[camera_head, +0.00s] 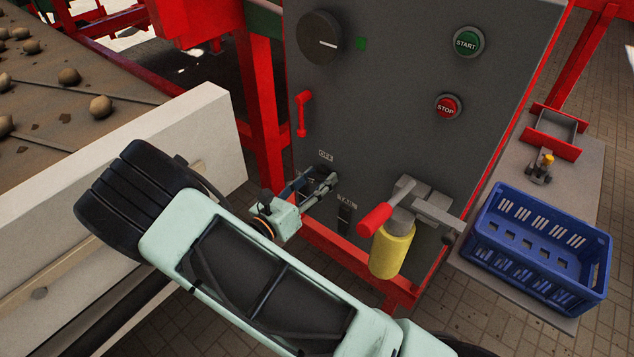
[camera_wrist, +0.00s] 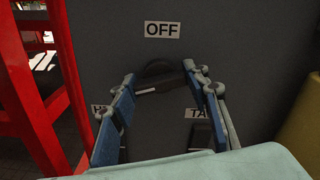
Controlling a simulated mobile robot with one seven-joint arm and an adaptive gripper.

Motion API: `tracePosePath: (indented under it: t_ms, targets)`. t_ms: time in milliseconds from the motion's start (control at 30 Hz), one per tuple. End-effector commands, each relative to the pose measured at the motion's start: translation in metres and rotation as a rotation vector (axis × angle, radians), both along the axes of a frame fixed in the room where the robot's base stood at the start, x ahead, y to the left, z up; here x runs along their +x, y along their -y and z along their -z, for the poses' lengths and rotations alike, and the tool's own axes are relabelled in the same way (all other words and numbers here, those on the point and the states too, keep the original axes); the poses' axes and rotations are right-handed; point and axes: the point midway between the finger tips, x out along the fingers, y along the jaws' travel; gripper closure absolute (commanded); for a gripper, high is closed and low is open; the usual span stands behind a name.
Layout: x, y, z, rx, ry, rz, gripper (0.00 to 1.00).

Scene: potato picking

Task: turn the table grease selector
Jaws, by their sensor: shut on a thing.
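The grease selector is a dark round knob (camera_wrist: 158,67) on the grey panel, below the OFF label (camera_wrist: 162,29) in the wrist view. A light mark shows near the left end of its grip bar, which lies nearly level. My gripper (camera_wrist: 158,76) has its blue fingers on either side of the knob and is shut on it. A partly hidden label starting with H is at lower left and one starting with TA (camera_wrist: 197,112) at lower right. In the head view my gripper (camera_head: 322,186) is at the lower panel and hides the knob. The TA label (camera_head: 346,200) is right of it.
A red-handled lever (camera_head: 375,219) and yellow cylinder (camera_head: 392,252) stand close to the right of my gripper. A red handle (camera_head: 302,113), black dial (camera_head: 320,38), START (camera_head: 466,42) and STOP (camera_head: 447,106) buttons are higher. A blue crate (camera_head: 540,250) is at right.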

Motion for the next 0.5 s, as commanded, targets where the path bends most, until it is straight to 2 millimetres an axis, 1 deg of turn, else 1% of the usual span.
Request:
tracePosePath:
  t_ms: [33,500]
  targets:
    - [-0.0002,0.0002,0.0035,0.035,0.026,0.000,0.82]
    - [-0.0005,0.0002,0.0046,0.388,0.301,0.001,0.82]
